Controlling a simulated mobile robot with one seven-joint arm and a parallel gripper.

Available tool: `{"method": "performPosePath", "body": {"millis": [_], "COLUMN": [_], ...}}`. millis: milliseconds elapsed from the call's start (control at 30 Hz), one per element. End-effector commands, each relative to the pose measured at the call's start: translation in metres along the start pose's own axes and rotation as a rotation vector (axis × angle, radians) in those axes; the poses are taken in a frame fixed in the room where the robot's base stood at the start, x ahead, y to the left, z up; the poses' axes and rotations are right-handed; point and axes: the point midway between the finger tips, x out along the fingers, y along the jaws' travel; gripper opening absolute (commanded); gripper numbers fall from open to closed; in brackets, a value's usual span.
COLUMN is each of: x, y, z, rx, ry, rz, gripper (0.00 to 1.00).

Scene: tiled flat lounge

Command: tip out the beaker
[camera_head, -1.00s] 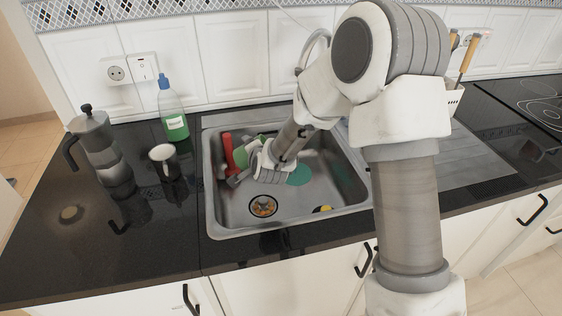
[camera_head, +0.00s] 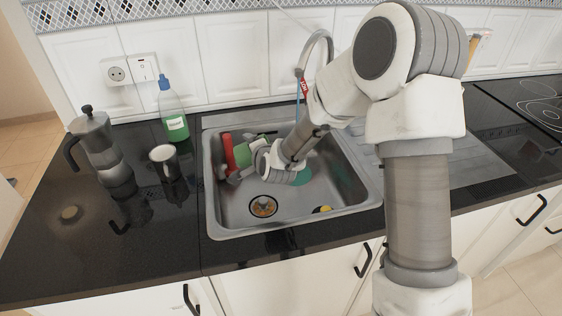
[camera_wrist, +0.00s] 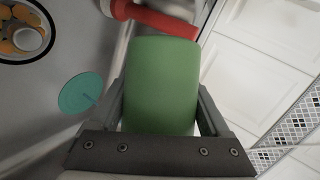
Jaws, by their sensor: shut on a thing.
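The green beaker (camera_wrist: 160,85) fills the middle of the wrist view, with a smooth side showing and no opening visible. My gripper (camera_wrist: 161,98) is shut on it, one finger on each side. In the head view the beaker (camera_head: 243,156) shows as a green patch inside the sink, at its back left. My gripper (camera_head: 237,176) is low in the sink basin there, partly hidden by my wrist. The sink (camera_head: 224,226) is a steel basin set in the black counter. Whether anything is in the beaker cannot be seen.
A red object (camera_head: 228,152) lies beside the beaker. A teal disc (camera_head: 302,177), the drain (camera_head: 263,206) and a small yellow thing (camera_head: 322,209) are in the sink. The tap (camera_head: 329,42) stands behind. A mug (camera_head: 163,162), moka pot (camera_head: 100,150) and soap bottle (camera_head: 172,112) stand left.

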Motion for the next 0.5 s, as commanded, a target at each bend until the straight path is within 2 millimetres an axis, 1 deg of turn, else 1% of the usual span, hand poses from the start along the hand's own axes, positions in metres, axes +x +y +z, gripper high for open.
{"method": "performPosePath", "body": {"millis": [500], "x": [-0.0024], "y": [-0.0032], "z": [-0.0024], "rx": [0.061], "ry": [-0.026], "rz": [-0.025], "gripper": [0.26]}}
